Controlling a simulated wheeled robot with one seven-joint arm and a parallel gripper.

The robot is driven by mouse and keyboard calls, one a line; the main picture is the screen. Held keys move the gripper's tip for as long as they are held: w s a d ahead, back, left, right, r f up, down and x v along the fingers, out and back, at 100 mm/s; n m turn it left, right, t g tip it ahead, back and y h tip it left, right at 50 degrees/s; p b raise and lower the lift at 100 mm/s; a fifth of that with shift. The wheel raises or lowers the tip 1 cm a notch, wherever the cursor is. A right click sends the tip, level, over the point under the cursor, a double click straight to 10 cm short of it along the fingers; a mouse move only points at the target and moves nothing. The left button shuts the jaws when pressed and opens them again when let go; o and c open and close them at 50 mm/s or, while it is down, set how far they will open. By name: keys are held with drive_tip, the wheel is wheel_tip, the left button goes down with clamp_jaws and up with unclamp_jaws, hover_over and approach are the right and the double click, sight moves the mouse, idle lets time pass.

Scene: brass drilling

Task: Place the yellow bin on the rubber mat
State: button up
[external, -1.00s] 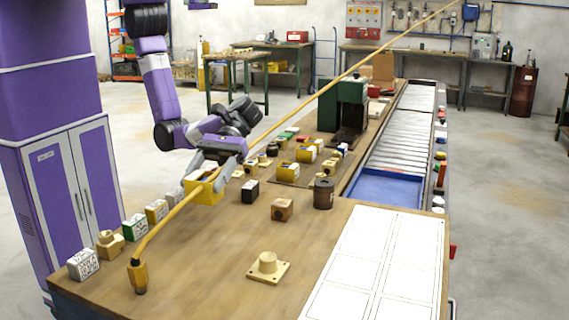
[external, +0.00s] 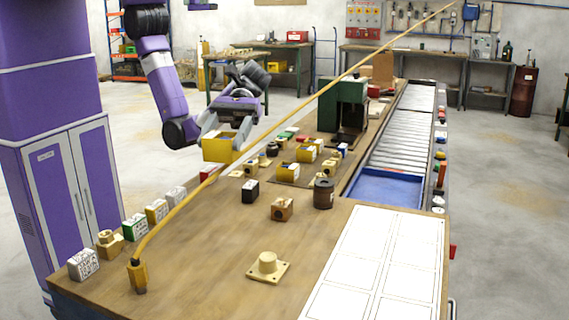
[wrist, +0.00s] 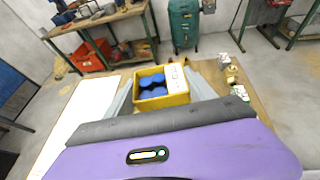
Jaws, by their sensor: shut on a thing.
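My gripper (external: 224,137) is shut on a yellow bin (external: 217,152) and holds it above the left side of the wooden bench. In the wrist view the bin (wrist: 176,100) sits between the two fingers, with blue round parts and a white label or card inside. The bin looks roughly level. What appears to be the rubber mat, a flat brown sheet (external: 305,180), lies on the bench to the right of my gripper. Other yellow bins (external: 287,173) and small parts stand on or around it, and they hide much of it.
Several small boxes (external: 134,228) line the bench's left edge. A black block (external: 250,191), a brown can (external: 324,194) and a green machine (external: 342,106) stand near the mat.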

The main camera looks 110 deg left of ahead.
drive_tip(key=w+a+f+n+t+y, duration=0.1)
drive_tip(key=w+a+f+n+t, duration=0.15)
drive_tip(key=a, duration=0.85)
drive_tip(key=w+a+f+n+t+y+b, duration=0.1)
drive_tip(key=w+a+n+t+y, duration=0.15)
drive_tip(key=a, duration=0.75)
drive_tip(key=w+a+f+n+t+y, duration=0.1)
drive_tip(key=a+f+n+t, duration=0.15)
drive_tip(key=a, duration=0.85)
drive_tip(key=s+a+f+n+t+y+b, duration=0.15)
drive_tip(key=s+a+n+y, duration=0.3)
drive_tip(key=a, duration=0.95)
drive_tip(key=s+a+n+t+y, duration=0.35)
drive_tip(key=s+a, duration=0.25)
drive_tip(key=a, duration=0.7)
drive_tip(key=shift+n+g+y, duration=0.35)
drive_tip(key=shift+n+y, duration=0.1)
drive_tip(key=f, duration=0.6)
drive_tip(key=f+b, duration=0.1)
drive_tip(key=f, duration=0.5)
drive_tip(key=f+b, duration=0.1)
drive_tip(key=f, duration=0.6)
drive_tip(key=shift+w+a+f, duration=0.1)
drive_tip(key=shift+a, duration=0.2)
drive_tip(key=shift+f, duration=0.1)
drive_tip(key=o, duration=1.4)
drive_tip(key=shift+o, duration=0.2)
